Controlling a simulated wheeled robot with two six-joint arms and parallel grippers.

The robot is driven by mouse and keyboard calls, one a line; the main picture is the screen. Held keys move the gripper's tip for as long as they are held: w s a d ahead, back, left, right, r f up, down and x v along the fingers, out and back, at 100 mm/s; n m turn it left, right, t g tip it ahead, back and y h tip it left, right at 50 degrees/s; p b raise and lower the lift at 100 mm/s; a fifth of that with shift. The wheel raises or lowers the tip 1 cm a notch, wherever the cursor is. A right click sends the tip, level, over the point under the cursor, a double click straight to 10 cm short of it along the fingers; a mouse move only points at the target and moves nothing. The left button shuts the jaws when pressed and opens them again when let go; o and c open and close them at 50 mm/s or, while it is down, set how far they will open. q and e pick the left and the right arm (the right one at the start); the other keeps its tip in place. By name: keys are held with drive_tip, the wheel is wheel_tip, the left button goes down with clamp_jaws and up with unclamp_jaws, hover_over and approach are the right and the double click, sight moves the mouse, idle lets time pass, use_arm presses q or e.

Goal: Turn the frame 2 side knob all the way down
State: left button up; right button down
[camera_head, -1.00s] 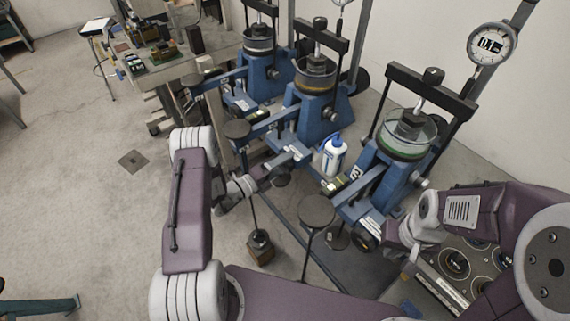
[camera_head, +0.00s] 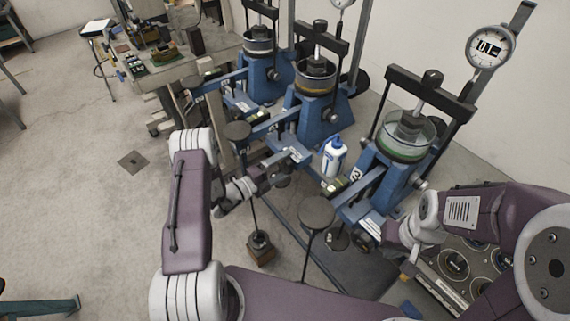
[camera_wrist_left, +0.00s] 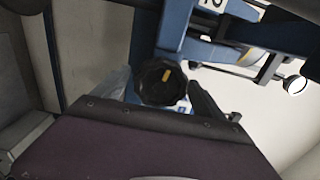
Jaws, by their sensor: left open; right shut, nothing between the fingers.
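The frame 2 side knob (camera_wrist_left: 160,82) is black and round with a yellow mark near its top, seen face-on in the left wrist view. My left gripper (camera_wrist_left: 163,92) is open, with one finger on each side of the knob; I cannot tell whether they touch it. In the head view my left gripper (camera_head: 288,158) is low at the front of frame 2 (camera_head: 322,112), the middle blue frame, and hides most of the knob. The frame's label 2 (camera_wrist_left: 217,3) shows at the wrist view's top. My right gripper (camera_head: 406,272) is shut and empty at the lower right.
A white and blue bottle (camera_head: 333,157) stands just right of my left gripper. The near blue frame (camera_head: 400,165) with a dial gauge (camera_head: 491,46) is to the right. Levers with round pads (camera_head: 317,211) stick out in front. Open floor lies to the left.

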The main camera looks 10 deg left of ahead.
use_arm(q)
drive_tip(key=p+v, duration=0.1)
drive_tip(key=v, duration=0.4)
drive_tip(key=shift+s+a, duration=0.1)
drive_tip(key=shift+a, duration=0.1)
